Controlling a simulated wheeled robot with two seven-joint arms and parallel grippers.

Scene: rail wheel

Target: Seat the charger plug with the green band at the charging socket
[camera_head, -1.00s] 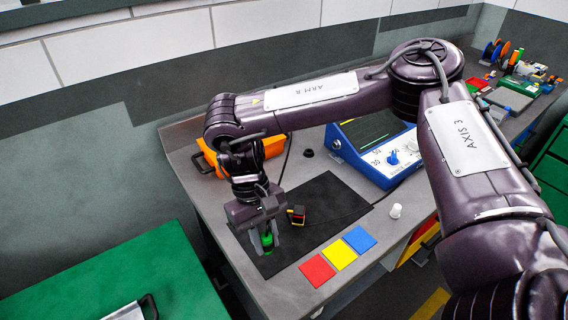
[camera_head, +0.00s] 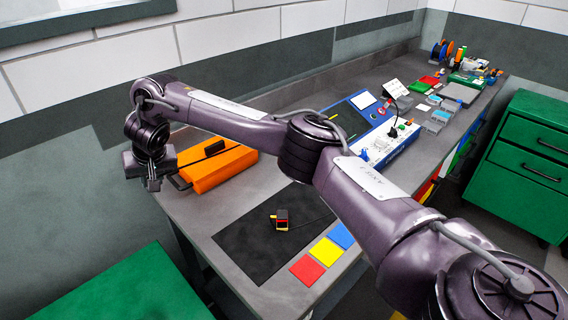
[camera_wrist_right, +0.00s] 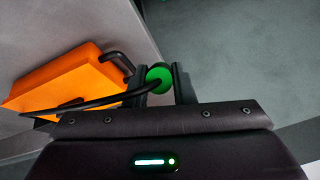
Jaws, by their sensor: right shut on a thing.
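My right gripper (camera_head: 150,183) hangs at the left end of the bench, left of the orange case. In the right wrist view its two fingers (camera_wrist_right: 158,82) are shut on the charger plug, whose round green end (camera_wrist_right: 160,76) shows between them. A black cable (camera_wrist_right: 105,102) runs left from near the fingers. In the head view the held plug is hidden or too small to make out. I cannot tell for certain which part is the charging socket; a blue and white instrument (camera_head: 378,152) with a panel stands on the bench. My left gripper is not in view.
The orange case (camera_head: 218,168) lies near the back left of the bench. A black mat (camera_head: 250,245) holds a dark plug with yellow and red parts (camera_head: 281,220). Red, yellow and blue squares (camera_head: 325,252) lie beside the mat. Green cabinets (camera_head: 530,150) stand at right.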

